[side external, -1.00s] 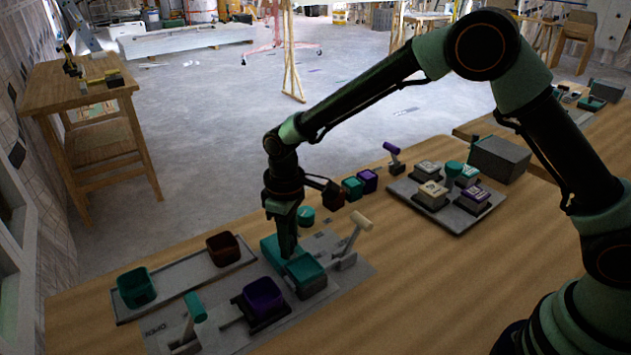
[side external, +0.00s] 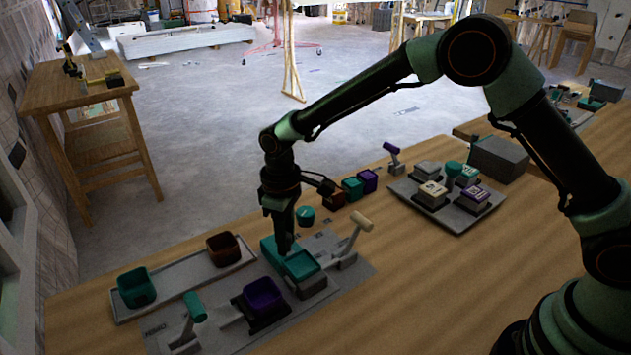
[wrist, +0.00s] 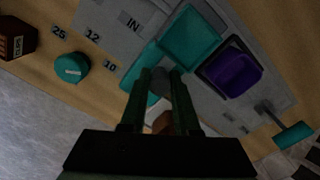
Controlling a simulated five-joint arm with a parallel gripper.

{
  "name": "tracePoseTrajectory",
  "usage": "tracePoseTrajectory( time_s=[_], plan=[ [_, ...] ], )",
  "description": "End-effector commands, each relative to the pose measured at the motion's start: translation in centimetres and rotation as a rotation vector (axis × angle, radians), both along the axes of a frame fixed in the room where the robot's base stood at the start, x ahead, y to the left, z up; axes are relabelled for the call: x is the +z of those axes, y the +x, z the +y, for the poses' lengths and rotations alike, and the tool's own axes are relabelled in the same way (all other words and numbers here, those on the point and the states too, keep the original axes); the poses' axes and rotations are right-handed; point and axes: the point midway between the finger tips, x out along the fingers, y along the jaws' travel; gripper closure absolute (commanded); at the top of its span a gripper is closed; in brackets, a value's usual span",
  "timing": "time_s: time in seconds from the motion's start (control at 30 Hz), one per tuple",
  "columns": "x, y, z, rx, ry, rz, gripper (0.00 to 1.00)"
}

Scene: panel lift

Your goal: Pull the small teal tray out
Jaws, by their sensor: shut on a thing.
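The small teal tray (side external: 303,265) sits on a grey block of the panel and shows its shallow open top. In the wrist view, the tray (wrist: 190,40) lies just beyond my fingertips, beside a purple bin. A second teal surface (wrist: 137,97) lies to the left of the fingers. My gripper (side external: 286,250) points down at the tray's far-left part and is shut on it. In the wrist view, the gripper (wrist: 163,73) has its fingers close together with a grey piece between the tips. The exact contact is partly hidden by the fingers.
The purple bin (side external: 263,295) stands front left of the tray. A cream-tipped lever (side external: 361,221) stands to the right, a teal-tipped lever (side external: 194,307) at front left. A long grey tray (side external: 180,278) carries teal and brown bins. A teal knob (side external: 305,215) is behind.

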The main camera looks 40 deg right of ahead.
Motion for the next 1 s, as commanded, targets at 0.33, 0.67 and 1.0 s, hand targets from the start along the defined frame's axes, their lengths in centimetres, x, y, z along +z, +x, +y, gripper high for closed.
tracePoseTrajectory(
  time_s=[0.33,0.67,1.0],
  plan=[
    [0.1,4.7,0.2,-0.001,0.004,-0.009,1.00],
    [0.1,7.8,0.2,0.000,0.003,-0.009,1.00],
    [0.2,8.6,0.1,0.000,0.006,-0.016,1.00]
  ],
)
